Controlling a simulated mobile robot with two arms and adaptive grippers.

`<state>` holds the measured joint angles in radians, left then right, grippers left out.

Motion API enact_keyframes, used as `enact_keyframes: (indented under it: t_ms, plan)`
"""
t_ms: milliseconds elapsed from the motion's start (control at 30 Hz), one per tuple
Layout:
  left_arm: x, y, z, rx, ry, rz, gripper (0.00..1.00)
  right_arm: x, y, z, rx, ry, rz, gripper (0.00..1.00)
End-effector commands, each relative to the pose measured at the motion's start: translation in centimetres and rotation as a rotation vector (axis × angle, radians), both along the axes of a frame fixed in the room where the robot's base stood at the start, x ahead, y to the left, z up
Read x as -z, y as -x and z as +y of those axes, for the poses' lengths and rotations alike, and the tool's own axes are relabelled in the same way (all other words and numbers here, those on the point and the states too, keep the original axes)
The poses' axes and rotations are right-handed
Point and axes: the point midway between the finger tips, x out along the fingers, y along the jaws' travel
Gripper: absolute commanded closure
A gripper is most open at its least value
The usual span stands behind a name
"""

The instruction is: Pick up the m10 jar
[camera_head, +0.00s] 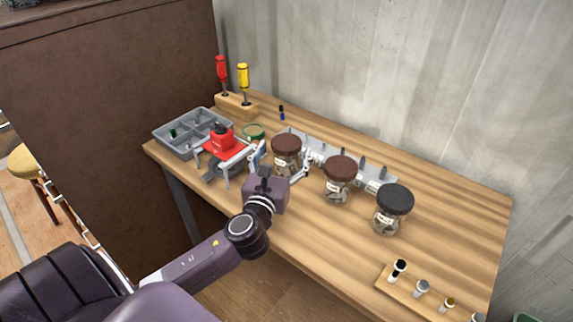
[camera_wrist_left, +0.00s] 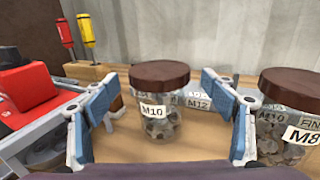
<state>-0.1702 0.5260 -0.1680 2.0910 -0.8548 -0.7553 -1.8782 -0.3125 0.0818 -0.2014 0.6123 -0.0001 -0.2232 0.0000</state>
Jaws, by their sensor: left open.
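The M10 jar (camera_wrist_left: 160,103) is clear glass with a brown lid and a white M10 label. In the left wrist view it stands upright on the bench, centred between my left gripper's fingers. It also shows in the head view (camera_head: 287,152), just beyond the gripper. My left gripper (camera_head: 282,160) is open, with blue-padded fingers on either side of the jar. In the left wrist view the gripper (camera_wrist_left: 163,110) shows a gap on each side of the jar, and I see no contact. My right gripper is not in view.
A second brown-lidded jar (camera_head: 338,180), labelled M8, stands to the right, close to the right finger. A black-lidded jar (camera_head: 393,210) is further right. A red device (camera_head: 222,142) on a stand and a grey tray (camera_head: 163,140) are to the left.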

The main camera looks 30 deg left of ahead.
Motion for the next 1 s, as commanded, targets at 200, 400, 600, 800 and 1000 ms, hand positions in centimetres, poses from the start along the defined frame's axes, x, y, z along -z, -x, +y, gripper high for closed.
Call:
enact_keyframes:
  t_ms: [200, 400, 600, 800, 1000]
  plan:
    - [0.0, -2.2, 0.9, -0.001, 0.0, 0.0, 0.23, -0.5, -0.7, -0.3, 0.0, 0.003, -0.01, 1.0]
    - [0.1, -2.3, 0.9, 0.001, 0.0, 0.001, 0.23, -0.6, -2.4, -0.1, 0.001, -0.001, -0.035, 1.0]
    - [0.0, -2.3, 0.9, 0.0, 0.0, 0.001, 0.4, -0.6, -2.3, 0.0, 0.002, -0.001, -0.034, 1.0]
    - [0.0, -2.3, 0.9, 0.0, 0.0, 0.001, 0.62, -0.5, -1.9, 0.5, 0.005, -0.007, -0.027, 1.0]
    - [0.0, -2.3, 0.9, 0.0, 0.0, 0.0, 0.84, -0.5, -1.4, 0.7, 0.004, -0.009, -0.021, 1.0]
